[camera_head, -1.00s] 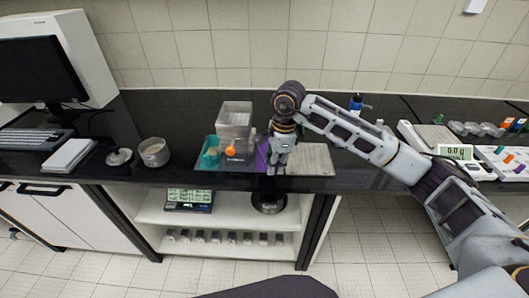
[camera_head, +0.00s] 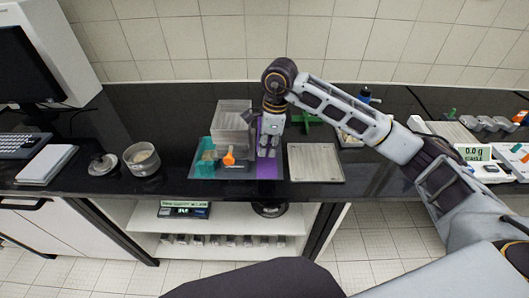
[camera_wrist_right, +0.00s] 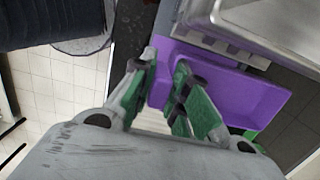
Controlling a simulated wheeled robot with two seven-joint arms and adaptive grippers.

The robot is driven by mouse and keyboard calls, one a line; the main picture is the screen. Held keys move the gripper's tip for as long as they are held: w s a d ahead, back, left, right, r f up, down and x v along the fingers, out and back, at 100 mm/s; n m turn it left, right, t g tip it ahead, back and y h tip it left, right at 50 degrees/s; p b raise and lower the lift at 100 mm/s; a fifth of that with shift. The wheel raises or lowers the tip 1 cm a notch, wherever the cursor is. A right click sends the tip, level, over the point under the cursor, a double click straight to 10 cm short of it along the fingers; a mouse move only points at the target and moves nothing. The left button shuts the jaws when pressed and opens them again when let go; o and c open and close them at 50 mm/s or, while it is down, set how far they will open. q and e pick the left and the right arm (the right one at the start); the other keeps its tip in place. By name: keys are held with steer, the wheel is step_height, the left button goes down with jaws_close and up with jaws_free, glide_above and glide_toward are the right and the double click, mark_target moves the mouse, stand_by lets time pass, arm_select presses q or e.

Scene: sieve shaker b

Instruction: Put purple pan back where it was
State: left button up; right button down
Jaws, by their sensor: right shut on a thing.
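The purple pan (camera_head: 268,171) lies on the black counter, between the stacked clear boxes on the left and a flat metal tray on the right. My right gripper (camera_head: 266,154) is above it, pointing down, and covers its middle. In the right wrist view the purple pan (camera_wrist_right: 225,92) shows its flat floor and raised rim. The green-padded fingers of the right gripper (camera_wrist_right: 163,82) are shut on its near edge. Whether the pan touches the counter cannot be told. My left gripper is not in view.
The metal tray (camera_head: 315,162) is close on the right. A round dish (camera_head: 141,158) stands farther left. A green stand (camera_head: 306,121) is behind.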

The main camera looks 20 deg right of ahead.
mark_target(267, 155)
steer(key=shift+w+r, duration=0.1)
steer(key=shift+f, duration=0.2)
step_height(267, 155, down, 4)
steer(key=shift+r, duration=0.2)
steer(key=shift+f+p, duration=0.3)
steer(key=shift+f, duration=0.2)
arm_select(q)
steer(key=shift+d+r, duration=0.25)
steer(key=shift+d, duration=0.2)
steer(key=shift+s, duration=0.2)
